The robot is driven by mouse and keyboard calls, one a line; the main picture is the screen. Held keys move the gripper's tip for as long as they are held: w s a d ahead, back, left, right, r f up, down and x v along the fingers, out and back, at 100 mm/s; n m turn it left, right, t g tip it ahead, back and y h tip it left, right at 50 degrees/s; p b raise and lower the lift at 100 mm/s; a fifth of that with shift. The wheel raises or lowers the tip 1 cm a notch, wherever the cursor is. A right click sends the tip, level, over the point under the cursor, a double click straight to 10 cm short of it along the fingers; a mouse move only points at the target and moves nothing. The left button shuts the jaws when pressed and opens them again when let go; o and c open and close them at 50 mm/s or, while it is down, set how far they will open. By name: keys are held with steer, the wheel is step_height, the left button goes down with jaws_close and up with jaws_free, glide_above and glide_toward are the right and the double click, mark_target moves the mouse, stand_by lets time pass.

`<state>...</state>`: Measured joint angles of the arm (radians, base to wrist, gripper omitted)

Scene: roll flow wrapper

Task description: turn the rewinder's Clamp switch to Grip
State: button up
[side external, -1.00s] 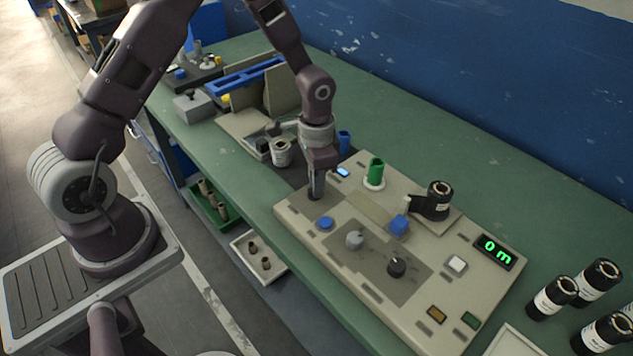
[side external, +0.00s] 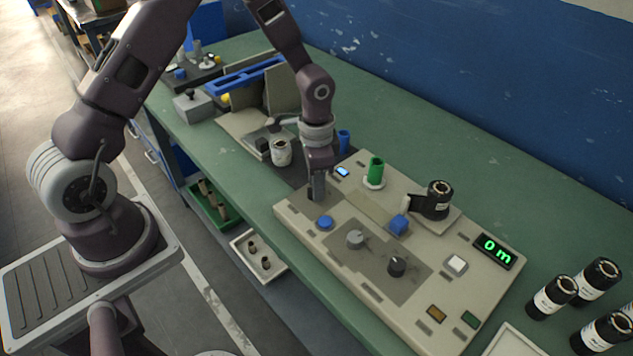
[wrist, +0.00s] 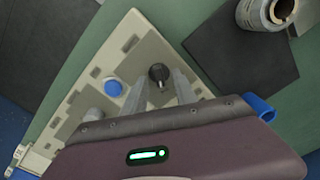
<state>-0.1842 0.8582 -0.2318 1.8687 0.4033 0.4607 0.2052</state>
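A black knob (wrist: 158,74) is near the corner of the beige control panel (wrist: 142,50); I cannot read its label, so I cannot tell for sure that it is the Clamp switch. My gripper (wrist: 162,80) points down at it, with one finger on each side and gaps visible, so it looks open. In the side view my gripper (side external: 316,198) is low over the panel's near-left corner and mostly hides this knob. A blue button (side external: 325,222), a grey knob (side external: 355,239) and another black knob (side external: 396,266) are to its right.
A green cylinder (side external: 376,170), a blue block (side external: 398,225) and a black roll (side external: 439,195) stand on the panel. A display (side external: 495,250) reads 0 m. A jar (side external: 281,152) stands left of my gripper.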

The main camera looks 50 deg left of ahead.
step_height(320, 180, up, 7)
steer(key=shift+r, duration=0.2)
step_height(320, 180, up, 6)
steer(key=t, duration=0.1)
glide_above(308, 191)
steer(key=s+r+n+t+y, duration=0.1)
steer(key=s+r+n+t, duration=0.15)
steer(key=s+r, duration=0.6)
steer(key=s+d+r+n+t+h, duration=0.1)
steer(key=s+r, duration=0.5)
steer(key=s, duration=0.7)
steer(key=d+n+t, duration=0.1)
steer(key=n, duration=0.1)
steer(key=shift+r+n, duration=0.15)
steer(key=shift+n, duration=0.2)
